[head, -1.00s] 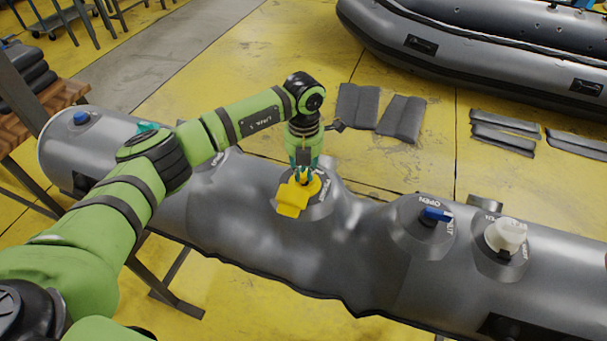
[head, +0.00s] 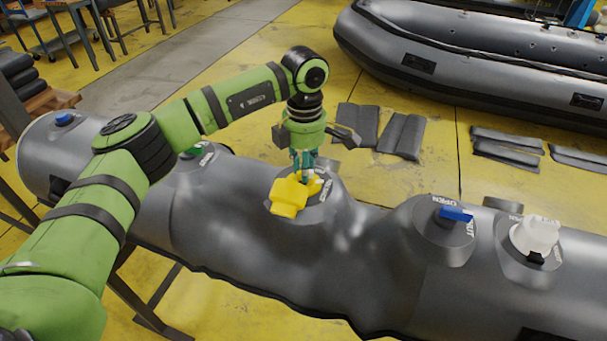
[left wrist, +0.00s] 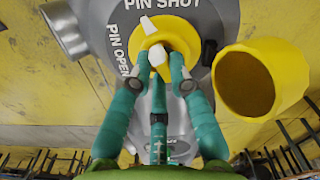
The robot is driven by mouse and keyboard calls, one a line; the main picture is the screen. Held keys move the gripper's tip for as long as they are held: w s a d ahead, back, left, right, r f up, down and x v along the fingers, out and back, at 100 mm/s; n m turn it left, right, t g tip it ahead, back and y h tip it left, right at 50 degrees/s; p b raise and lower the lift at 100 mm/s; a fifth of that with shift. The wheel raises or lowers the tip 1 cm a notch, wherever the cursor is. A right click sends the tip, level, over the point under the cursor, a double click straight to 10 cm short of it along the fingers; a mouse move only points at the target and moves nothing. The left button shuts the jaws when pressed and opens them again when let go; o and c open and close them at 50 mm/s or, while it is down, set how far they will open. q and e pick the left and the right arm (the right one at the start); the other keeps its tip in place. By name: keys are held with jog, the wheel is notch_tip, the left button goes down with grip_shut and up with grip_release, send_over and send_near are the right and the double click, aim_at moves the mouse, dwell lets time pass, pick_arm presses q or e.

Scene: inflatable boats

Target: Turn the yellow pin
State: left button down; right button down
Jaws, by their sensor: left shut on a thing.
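The yellow pin (left wrist: 160,68) sits in a round yellow valve seat on the grey tube (head: 360,225). In the left wrist view, a pale pointer at its rim points up toward the "PIN SHUT" lettering, with "PIN OPEN" to the left. My left gripper (head: 305,177) comes down from above and its teal fingers are shut on the pin, partly hiding it in both views. A yellow cap (head: 288,196) hangs open beside the valve, at its left in the head view; it also shows at right in the left wrist view (left wrist: 250,84). My right gripper is not in view.
A valve with a blue handle (head: 455,214) and one with a white cap (head: 535,236) stand farther right on the tube. A green valve (head: 192,152) is behind my left arm. Grey pads (head: 380,130) and an inflatable boat (head: 470,60) lie behind on the yellow floor.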

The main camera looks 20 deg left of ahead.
pick_arm(q)
jog(key=m+b, duration=0.1)
jog(key=m, duration=0.2)
jog(key=shift+b, duration=0.3)
jog(key=shift+d+m+b, duration=0.1)
jog(key=shift+m+b, duration=0.2)
jog(key=shift+m, duration=0.6)
jog(key=c, duration=1.1)
grip_release()
jog(key=shift+c, duration=0.2)
notch_tip(320, 180, up, 12)
